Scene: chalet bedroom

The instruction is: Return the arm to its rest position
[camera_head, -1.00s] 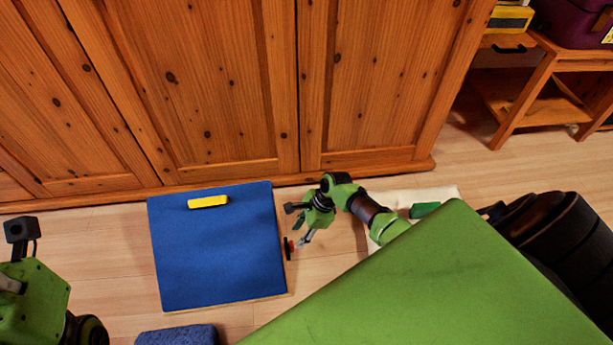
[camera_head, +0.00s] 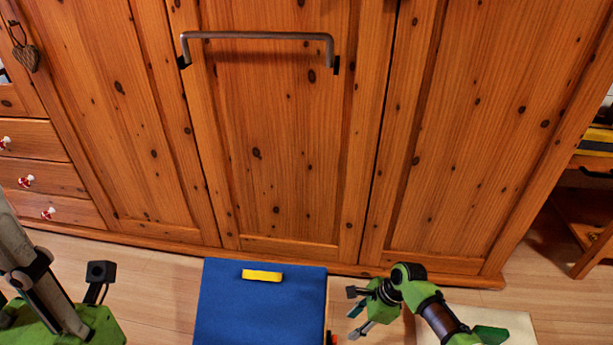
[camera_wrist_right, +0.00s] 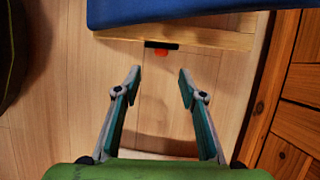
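My right gripper (camera_head: 358,312) is low over the floor, just right of the blue mat, in the head view. In the right wrist view its two fingers (camera_wrist_right: 156,88) are spread apart with bare floor between them, so it is open and empty. My right arm comes in from the lower right. My left arm shows at the lower left of the head view; part of its gripper (camera_head: 100,284) is visible there, but its fingertips cannot be made out.
A tall wooden wardrobe (camera_head: 275,150) with a metal handle (camera_head: 258,36) stands close ahead. A blue mat (camera_head: 262,310) bears a yellow block (camera_head: 262,275). A small black and red object (camera_wrist_right: 161,47) lies beside the board's edge. A wooden shelf (camera_head: 594,232) stands at right.

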